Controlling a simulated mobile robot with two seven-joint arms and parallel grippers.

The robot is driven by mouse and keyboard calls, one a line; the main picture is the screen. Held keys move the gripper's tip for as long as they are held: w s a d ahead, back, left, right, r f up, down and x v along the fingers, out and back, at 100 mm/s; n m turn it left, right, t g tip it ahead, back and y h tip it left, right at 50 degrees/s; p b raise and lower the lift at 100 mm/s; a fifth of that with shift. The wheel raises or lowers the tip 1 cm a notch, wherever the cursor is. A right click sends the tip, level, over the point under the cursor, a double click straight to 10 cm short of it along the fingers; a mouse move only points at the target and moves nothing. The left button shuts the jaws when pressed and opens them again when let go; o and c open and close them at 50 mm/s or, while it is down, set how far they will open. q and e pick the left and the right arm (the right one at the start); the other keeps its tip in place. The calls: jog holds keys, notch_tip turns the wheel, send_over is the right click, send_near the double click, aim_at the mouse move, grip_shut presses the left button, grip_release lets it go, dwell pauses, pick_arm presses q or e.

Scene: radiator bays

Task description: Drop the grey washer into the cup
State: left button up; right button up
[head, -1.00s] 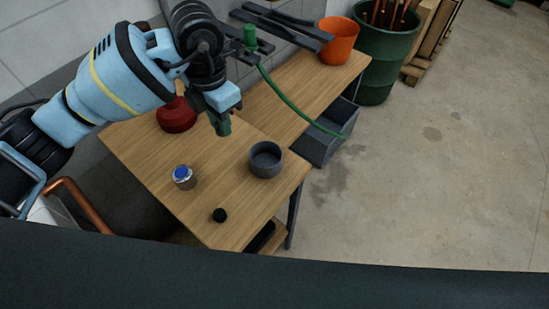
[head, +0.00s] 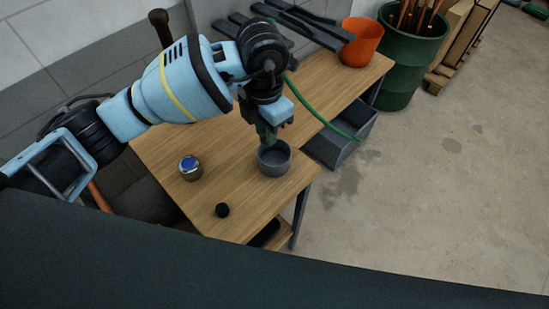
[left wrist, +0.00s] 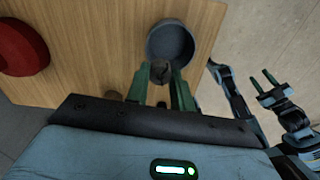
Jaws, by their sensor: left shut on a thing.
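The cup (head: 283,168) is a round dark grey open vessel on the wooden bench, near its right edge. It also shows in the left wrist view (left wrist: 172,34), just beyond my fingertips.
A jar with a blue lid (head: 190,168) and a small black round thing (head: 222,210) stand on the wooden bench (head: 240,190). A red round thing (left wrist: 20,47) is left of the cup. An orange bucket (head: 362,42) and green barrel (head: 408,58) stand farther back.

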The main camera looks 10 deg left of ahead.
pick_arm(q)
notch_tip(320, 180, down, 4)
jog(key=shift+r+b, duration=0.25)
jog(key=shift+b, duration=0.5)
jog(key=shift+f, duration=0.35)
jog(key=o, duration=1)
jog(key=shift+o, duration=0.2)
jog(key=shift+r, duration=0.1)
jog(key=shift+r, duration=3.85)
